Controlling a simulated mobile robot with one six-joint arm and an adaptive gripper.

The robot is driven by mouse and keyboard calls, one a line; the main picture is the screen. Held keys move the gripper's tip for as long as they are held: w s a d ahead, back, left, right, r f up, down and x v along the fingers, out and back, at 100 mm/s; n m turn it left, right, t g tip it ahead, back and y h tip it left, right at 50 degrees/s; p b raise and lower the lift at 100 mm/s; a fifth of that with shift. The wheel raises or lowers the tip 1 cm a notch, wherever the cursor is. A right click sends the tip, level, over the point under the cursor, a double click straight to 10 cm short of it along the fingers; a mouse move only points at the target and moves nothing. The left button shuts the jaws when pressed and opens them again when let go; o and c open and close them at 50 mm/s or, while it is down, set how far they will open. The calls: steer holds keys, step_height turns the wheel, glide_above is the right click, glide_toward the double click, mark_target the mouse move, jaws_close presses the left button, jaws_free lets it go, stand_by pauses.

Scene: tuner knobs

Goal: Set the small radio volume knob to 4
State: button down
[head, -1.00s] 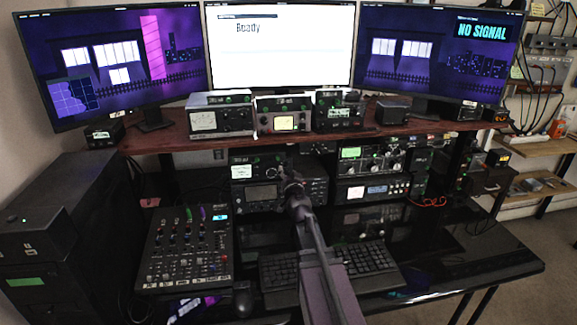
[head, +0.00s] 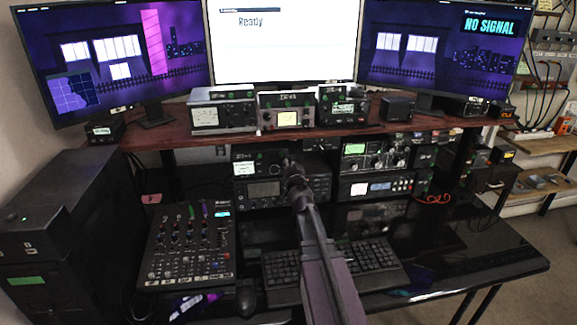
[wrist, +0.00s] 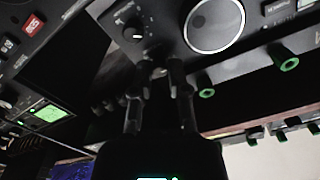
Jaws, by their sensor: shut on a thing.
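My gripper (wrist: 161,70) shows in the wrist view with its two fingers close together at a dark radio front panel. The fingers are shut on a small dark knob, which they mostly hide; its pointer and setting cannot be read. Another dark knob (wrist: 133,33) with a white pointer mark sits just beyond the fingertips, next to a large round pale dial or speaker (wrist: 215,25). In the head view my gripper (head: 290,166) is at the radio stack under the shelf, in front of the right part of a unit with a pale green screen (head: 244,168).
A wooden shelf (head: 170,140) with several small radios runs above. A mixer (head: 187,250) and a keyboard (head: 370,257) lie on the black desk below. Radio units with knobs (head: 375,155) stand close on the right. Green round feet or knobs (wrist: 285,57) show near the fingers.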

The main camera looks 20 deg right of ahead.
steer(key=shift+a, duration=0.1)
stand_by(0.3)
steer(key=shift+m, duration=0.5)
steer(key=m, duration=0.9)
steer(key=shift+w+m, duration=0.1)
steer(key=shift+m, duration=0.2)
steer(key=shift+r, duration=0.1)
